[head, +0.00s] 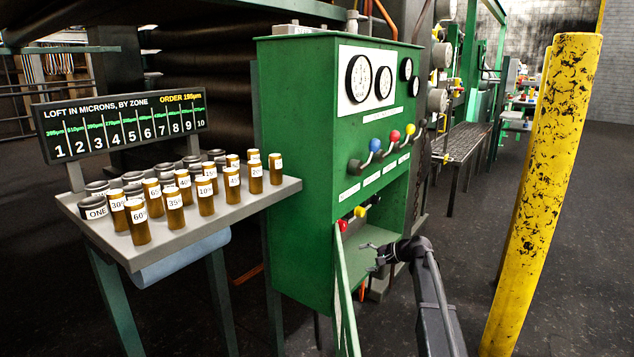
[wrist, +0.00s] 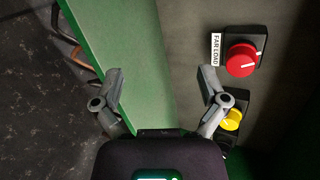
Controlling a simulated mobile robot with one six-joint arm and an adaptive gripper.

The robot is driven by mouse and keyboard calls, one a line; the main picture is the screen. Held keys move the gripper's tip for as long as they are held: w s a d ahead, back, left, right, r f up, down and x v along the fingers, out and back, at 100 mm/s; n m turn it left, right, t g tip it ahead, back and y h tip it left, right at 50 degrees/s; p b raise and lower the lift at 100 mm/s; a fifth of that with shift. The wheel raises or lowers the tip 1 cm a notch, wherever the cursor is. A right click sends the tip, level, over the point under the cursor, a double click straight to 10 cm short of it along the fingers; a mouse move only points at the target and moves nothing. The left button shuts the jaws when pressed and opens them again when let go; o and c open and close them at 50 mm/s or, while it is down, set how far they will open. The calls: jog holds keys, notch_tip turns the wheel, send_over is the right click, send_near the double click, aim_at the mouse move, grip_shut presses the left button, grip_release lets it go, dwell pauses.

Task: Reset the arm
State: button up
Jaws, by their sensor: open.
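My arm (head: 436,300) reaches up from the bottom of the head view. My gripper (head: 378,258) is at its end, low in front of the green control cabinet (head: 290,150), near the open lower bay. In the wrist view my gripper (wrist: 168,90) has its two fingers spread apart with nothing between them. Behind the fingers is a green panel edge (wrist: 110,60). A red knob (wrist: 241,60) labelled FAR LOAD is at the upper right, and a yellow knob (wrist: 232,119) is partly behind the right finger. I cannot tell whether that finger touches it.
A tray table (head: 190,225) with several labelled brown cylinders and dark round pieces stands left of the cabinet. A lit zone board (head: 120,125) is behind it. A yellow post (head: 545,190) stands close on the right. Dark floor lies open beyond the post.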

jog(key=s+f+n+g+h+p, duration=0.2)
jog(key=s+n+g+h, duration=0.3)
jog(key=s, duration=1.4)
jog(key=s+f+n+g+h+p, duration=0.1)
jog(key=s+f+n+h+p, duration=0.35)
jog(key=s, duration=1.45)
notch_tip(320, 180, up, 40)
jog(key=m+h+p, duration=0.1)
jog(key=p, duration=3.5)
jog(key=shift+s+f+h, duration=0.15)
jog(key=shift+s+h, duration=0.15)
jog(key=shift+h, duration=0.05)
jog(key=shift+d+m, duration=0.1)
jog(key=shift+m, duration=0.15)
